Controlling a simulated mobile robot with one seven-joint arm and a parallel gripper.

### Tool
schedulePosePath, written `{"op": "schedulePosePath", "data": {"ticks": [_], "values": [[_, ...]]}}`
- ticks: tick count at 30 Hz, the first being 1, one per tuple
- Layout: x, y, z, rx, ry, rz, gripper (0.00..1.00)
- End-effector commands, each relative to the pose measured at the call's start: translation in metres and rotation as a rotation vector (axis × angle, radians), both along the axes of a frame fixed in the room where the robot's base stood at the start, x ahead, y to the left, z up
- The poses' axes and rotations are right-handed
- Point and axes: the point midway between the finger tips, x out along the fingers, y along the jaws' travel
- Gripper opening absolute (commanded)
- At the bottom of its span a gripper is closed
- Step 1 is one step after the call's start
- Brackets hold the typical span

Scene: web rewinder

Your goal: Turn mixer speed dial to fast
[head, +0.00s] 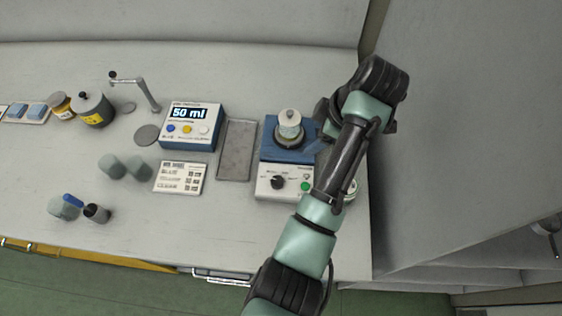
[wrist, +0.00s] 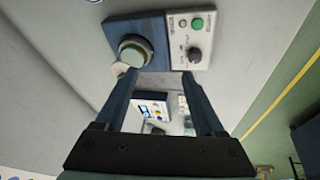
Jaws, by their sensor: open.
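The mixer has a blue body (head: 268,147) and a white front panel (head: 262,188). A small lidded vessel (head: 289,125) stands on top of it. The black speed dial (head: 278,182) is on the panel, beside a green button (head: 305,186). In the wrist view the dial (wrist: 194,53) and the green button (wrist: 197,23) show near the top, beyond the right fingertip. My gripper (wrist: 160,75) is open with nothing between its fingers. It is apart from the dial. In the head view my arm hides most of the gripper. The dial's pointer setting is too small to read.
Left of the mixer are a grey tray (head: 237,150), a dispenser reading 50 ml (head: 190,126) and a printed card (head: 180,177). Jars (head: 93,109) and small bottles (head: 97,213) stand farther left. The bench's right edge lies close beyond the mixer. Bench in front of it is clear.

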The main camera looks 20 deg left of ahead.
Motion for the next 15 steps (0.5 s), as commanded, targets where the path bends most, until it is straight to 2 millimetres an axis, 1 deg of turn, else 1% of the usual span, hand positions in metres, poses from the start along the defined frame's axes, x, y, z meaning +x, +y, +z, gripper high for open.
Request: {"op": "schedulePosePath", "data": {"ticks": [1,3,6,11,15], "values": [[-0.016,0.006,-0.01,0.008,0.067,0.081,0.71],[-0.032,0.011,-0.019,0.021,0.127,0.171,0.71],[-0.045,0.015,-0.027,0.037,0.173,0.237,0.71],[-0.05,0.022,-0.043,0.039,0.185,0.256,0.71],[-0.054,0.031,-0.068,0.039,0.185,0.255,0.71]]}}
